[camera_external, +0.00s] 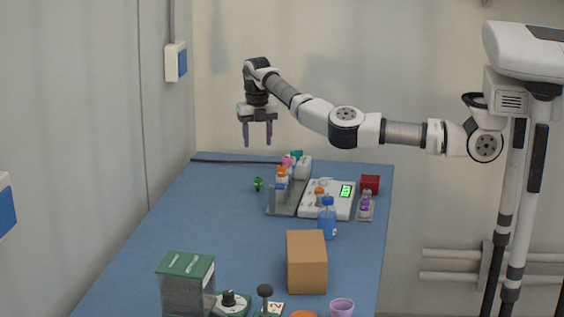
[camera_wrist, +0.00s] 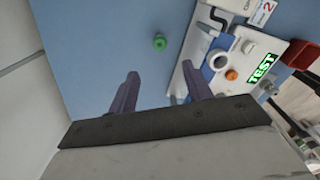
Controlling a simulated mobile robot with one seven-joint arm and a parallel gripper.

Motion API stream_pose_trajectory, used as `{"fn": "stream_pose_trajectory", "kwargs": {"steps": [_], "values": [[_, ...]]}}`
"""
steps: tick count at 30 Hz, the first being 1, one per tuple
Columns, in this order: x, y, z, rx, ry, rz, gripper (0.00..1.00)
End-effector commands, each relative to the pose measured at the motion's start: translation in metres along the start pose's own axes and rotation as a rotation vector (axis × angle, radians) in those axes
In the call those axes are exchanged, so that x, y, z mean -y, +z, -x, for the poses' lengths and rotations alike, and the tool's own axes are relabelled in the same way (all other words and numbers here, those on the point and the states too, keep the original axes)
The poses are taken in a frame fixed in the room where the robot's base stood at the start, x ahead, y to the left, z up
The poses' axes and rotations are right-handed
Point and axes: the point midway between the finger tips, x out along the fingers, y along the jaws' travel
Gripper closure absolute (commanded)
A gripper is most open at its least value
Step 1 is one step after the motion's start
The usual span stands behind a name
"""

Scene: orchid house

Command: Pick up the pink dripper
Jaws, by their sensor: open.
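A small pink item (camera_external: 288,161), which looks like the pink dripper, is at the far part of the blue table, at the back of a grey rack (camera_external: 283,208) among orange and white pieces. Its lower part is hidden by them. I cannot make it out in the wrist view. My gripper (camera_external: 258,142) hangs fingers down, open and empty, well above the table's far end, up and left of the pink item. In the wrist view my gripper (camera_wrist: 160,70) has two purple fingers apart with only blue table between them.
A small green object (camera_external: 258,184) lies left of the rack. A white device (camera_external: 341,211) with a green display stands right of it, near a red box (camera_external: 370,184). A blue bottle (camera_external: 327,219) and brown box (camera_external: 306,262) stand nearer. The left table is clear.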

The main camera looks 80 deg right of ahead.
Motion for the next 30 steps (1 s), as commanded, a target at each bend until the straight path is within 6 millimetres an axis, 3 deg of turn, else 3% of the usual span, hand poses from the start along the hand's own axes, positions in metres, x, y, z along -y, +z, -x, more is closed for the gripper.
{"fn": "stream_pose_trajectory", "kwargs": {"steps": [4,9,15,20,30], "values": [[0.006,-0.017,0.037,0.034,0.021,-0.199,0.50],[0.035,-0.051,0.082,0.032,0.030,-0.557,0.50],[0.063,-0.080,0.100,-0.003,0.005,-0.811,0.50],[0.067,-0.084,0.088,-0.006,-0.005,-0.848,0.50],[0.067,-0.083,0.028,-0.005,-0.004,-0.844,0.50]]}}
